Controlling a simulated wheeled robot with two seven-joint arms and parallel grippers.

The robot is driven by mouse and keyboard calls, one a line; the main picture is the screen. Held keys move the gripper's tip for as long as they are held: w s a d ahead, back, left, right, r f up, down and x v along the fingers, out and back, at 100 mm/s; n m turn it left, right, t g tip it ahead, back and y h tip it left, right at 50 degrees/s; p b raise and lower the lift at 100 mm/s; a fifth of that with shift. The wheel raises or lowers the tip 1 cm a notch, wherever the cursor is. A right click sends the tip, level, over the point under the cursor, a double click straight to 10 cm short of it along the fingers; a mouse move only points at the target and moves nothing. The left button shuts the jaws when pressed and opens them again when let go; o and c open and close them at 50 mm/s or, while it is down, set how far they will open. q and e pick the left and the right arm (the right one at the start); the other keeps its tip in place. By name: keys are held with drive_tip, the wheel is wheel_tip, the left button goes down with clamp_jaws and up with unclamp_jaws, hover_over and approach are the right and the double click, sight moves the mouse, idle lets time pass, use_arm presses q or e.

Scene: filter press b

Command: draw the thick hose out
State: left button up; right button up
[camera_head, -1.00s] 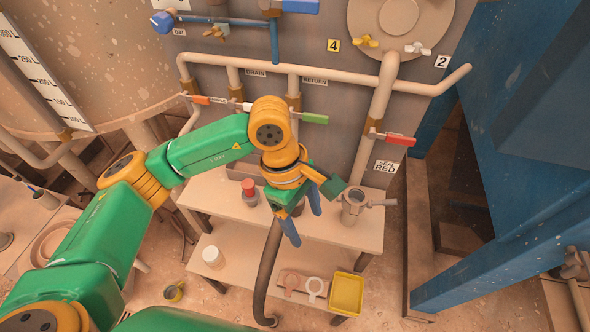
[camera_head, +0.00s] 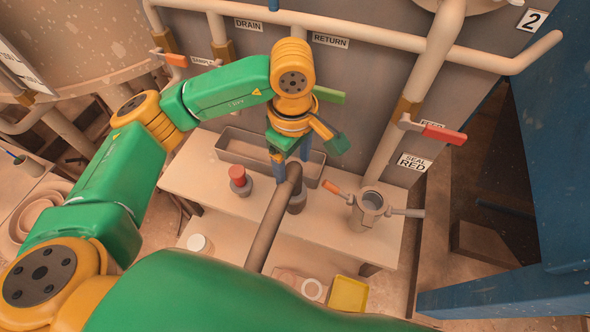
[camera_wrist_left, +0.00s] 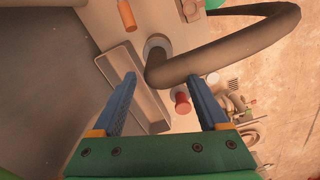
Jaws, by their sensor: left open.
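The thick dark hose (camera_head: 268,228) arches up from a round grey fitting (camera_head: 297,203) on the bench and runs down past its front edge. In the left wrist view the hose (camera_wrist_left: 225,58) bends away to the right from the grey fitting (camera_wrist_left: 157,44). My left gripper (camera_head: 292,160) is open, its two blue fingers pointing down at the top of the hose bend. In the left wrist view the gripper (camera_wrist_left: 163,80) has its fingertips apart with the bend just ahead of them. I cannot tell whether they touch it. My right gripper is not in view.
A metal cup fitting with lever arms (camera_head: 370,204) stands right of the hose. A red-capped piece (camera_head: 238,180) and a long tray (camera_head: 238,150) are left and behind. A yellow tray (camera_head: 348,294) and a white jar (camera_head: 198,243) are lower. Pipes and valves line the wall behind.

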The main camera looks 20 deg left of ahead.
sight(293, 182)
use_arm(q)
drive_tip(key=shift+f, duration=0.7)
drive_tip(key=shift+w+f, duration=0.2)
drive_tip(key=shift+f, duration=0.15)
wheel_tip(293, 182, down, 5)
drive_tip(key=shift+f+p, duration=0.2)
drive_tip(key=shift+p, duration=0.95)
drive_tip(key=shift+f, duration=0.3)
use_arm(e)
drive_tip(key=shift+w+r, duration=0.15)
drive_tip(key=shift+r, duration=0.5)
use_arm(q)
clamp_jaws()
